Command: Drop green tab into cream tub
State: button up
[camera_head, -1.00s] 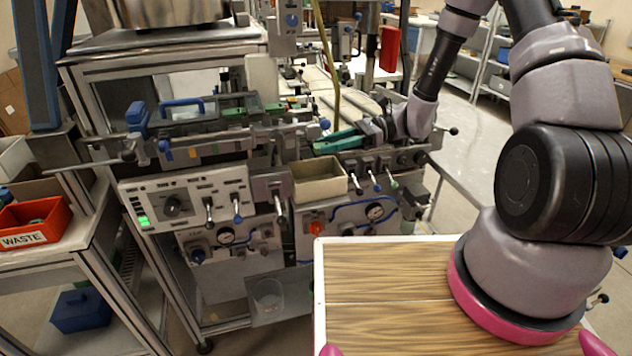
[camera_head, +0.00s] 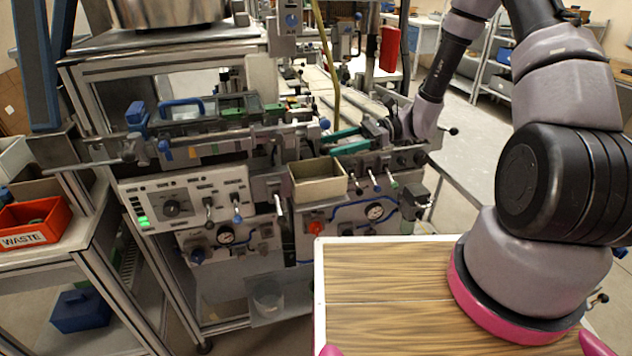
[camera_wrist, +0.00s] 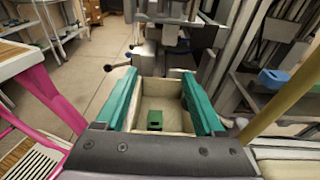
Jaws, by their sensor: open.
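The cream tub (camera_head: 319,189) is an open box at the front of the machine. It also shows in the wrist view (camera_wrist: 161,90), seen from above between my fingers. The green tab (camera_wrist: 155,120) is a small dark green block inside the tub's outline, near its close side, apart from both fingers. The tab cannot be made out in the head view. My gripper (camera_head: 329,144) has two long teal fingers, spread apart and empty, above and behind the tub. In the wrist view my gripper (camera_wrist: 158,75) frames the tub with one finger on each side.
The machine panel (camera_head: 186,203) with knobs and levers stands left of the tub. Small levers (camera_head: 375,180) stick up just right of it. A red waste bin (camera_head: 35,222) sits far left. A yellow hose (camera_wrist: 277,106) runs at right in the wrist view.

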jog(key=v, duration=0.9)
jog(key=s+d+r+n+t+h, duration=0.3)
jog(key=s+r+t+h, duration=0.1)
jog(key=r, duration=0.5)
jog(key=s+d+r+n+t+h, duration=0.3)
jog(key=s+d+r+n+h, duration=0.1)
jog(key=r, duration=0.6)
jog(key=s+d+r+n+t+h, duration=0.3)
jog(key=s+r+t+h, duration=0.1)
jog(key=s+r, duration=0.3)
notch_tip(320, 180, up, 2)
jog(key=shift+s+d+r+n+t+h, duration=0.2)
jog(key=shift+s+d+n+t+h, duration=0.15)
jog(key=shift+h, duration=0.45)
